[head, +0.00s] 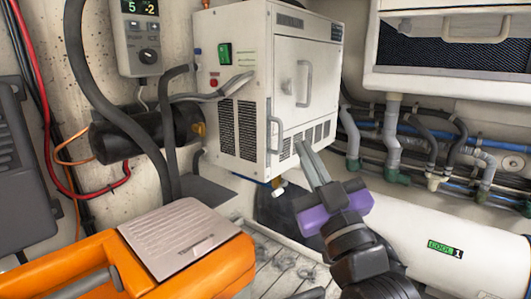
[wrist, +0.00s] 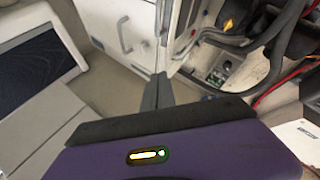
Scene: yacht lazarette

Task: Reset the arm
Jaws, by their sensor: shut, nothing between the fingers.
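My gripper (head: 312,163) reaches up from the lower right in the head view, with a purple body and grey fingers. The fingers are together and hold nothing. In the head view they overlap the lower front of a white cabinet unit (head: 240,75); I cannot tell whether they touch it. In the wrist view the shut fingers (wrist: 157,92) point toward the unit's door (wrist: 125,25), with the purple gripper body across the bottom.
An orange case (head: 190,268) with a grey lid stands at the lower left. A control panel (head: 138,38) hangs on the left wall. Pipes (head: 440,140) and a white cylindrical tank (head: 440,235) line the right. Some plank floor (head: 275,262) is bare.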

